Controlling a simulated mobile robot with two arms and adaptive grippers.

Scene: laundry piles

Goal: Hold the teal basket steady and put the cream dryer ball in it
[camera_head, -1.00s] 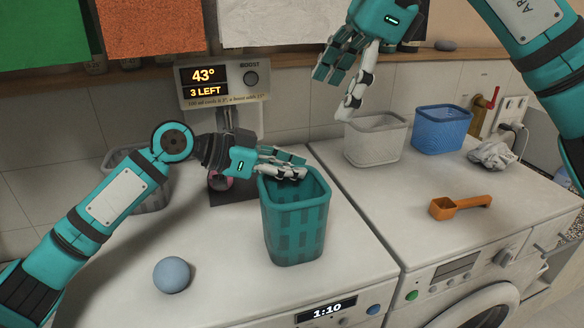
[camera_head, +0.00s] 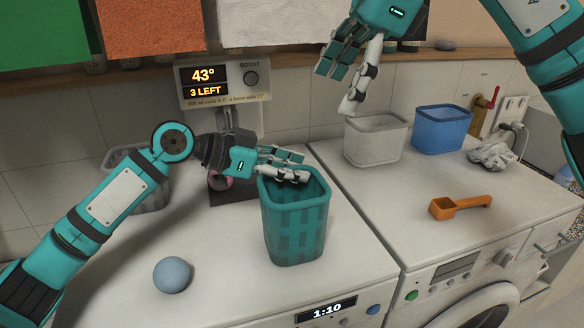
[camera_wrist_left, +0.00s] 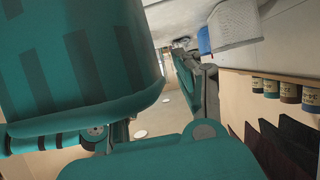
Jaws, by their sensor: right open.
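The teal basket (camera_head: 296,232) stands upright on the left machine top in the head view. It fills the upper left of the left wrist view (camera_wrist_left: 80,60). My left gripper (camera_head: 303,166) is at its rim, with its fingers reaching over the opening. The frames do not show whether they are closed on the rim. My right gripper (camera_head: 337,88) is open and empty, high above the back of the right machine. I see no cream dryer ball; the inside of the basket is mostly hidden.
A blue-grey ball (camera_head: 173,275) lies left of the teal basket. A grey basket (camera_head: 128,160) is behind my left arm. A white basket (camera_head: 375,142), a blue basket (camera_head: 441,131), a crumpled cloth (camera_head: 493,156) and an orange scoop (camera_head: 460,206) are on the right machine.

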